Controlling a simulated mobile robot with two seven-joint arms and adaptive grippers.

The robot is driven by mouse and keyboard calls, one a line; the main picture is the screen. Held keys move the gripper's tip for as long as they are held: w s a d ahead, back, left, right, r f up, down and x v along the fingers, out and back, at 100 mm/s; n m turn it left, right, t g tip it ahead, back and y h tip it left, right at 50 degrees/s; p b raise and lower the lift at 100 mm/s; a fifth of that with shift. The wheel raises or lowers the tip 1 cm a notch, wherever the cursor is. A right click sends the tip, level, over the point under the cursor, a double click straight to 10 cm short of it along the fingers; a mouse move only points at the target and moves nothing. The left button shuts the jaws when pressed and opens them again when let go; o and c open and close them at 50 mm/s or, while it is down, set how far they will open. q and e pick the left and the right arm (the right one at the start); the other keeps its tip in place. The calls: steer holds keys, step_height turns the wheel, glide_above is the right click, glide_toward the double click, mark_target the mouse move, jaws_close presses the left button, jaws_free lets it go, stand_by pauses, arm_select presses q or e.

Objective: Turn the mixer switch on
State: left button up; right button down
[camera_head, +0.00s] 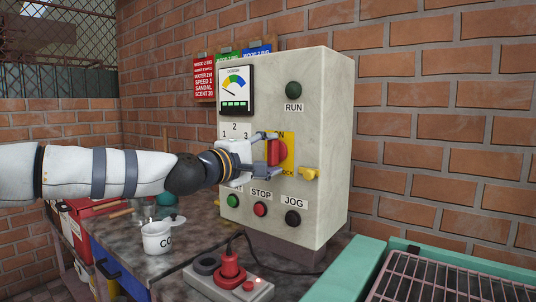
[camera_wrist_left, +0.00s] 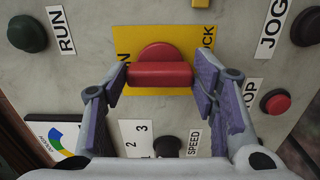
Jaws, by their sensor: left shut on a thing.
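The mixer switch is a red rotary handle (camera_head: 277,152) on a yellow plate (camera_head: 290,150) on the front of a pale grey control box (camera_head: 325,130). In the left wrist view the red handle (camera_wrist_left: 160,73) lies crosswise between the fingers, its bar running from one finger to the other. The plate's lettering is partly covered. My left gripper (camera_head: 273,155) is shut on the handle, one finger above and one below in the head view; its purple-padded fingers (camera_wrist_left: 160,80) also show in the wrist view. My right gripper is not in view.
A green RUN button (camera_head: 293,90), a gauge (camera_head: 236,90), a yellow padlock-like piece (camera_head: 309,174), a red STOP button (camera_head: 260,209) and a black JOG button (camera_head: 292,218) surround the switch.

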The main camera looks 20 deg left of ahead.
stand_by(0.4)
arm_select(q)
steer(key=o, duration=1.2)
steer(key=shift+c, duration=0.2)
steer(key=shift+s+a, duration=0.1)
steer(key=v, duration=1.1)
steer(key=shift+s, duration=0.4)
steer(key=shift+a, duration=0.1)
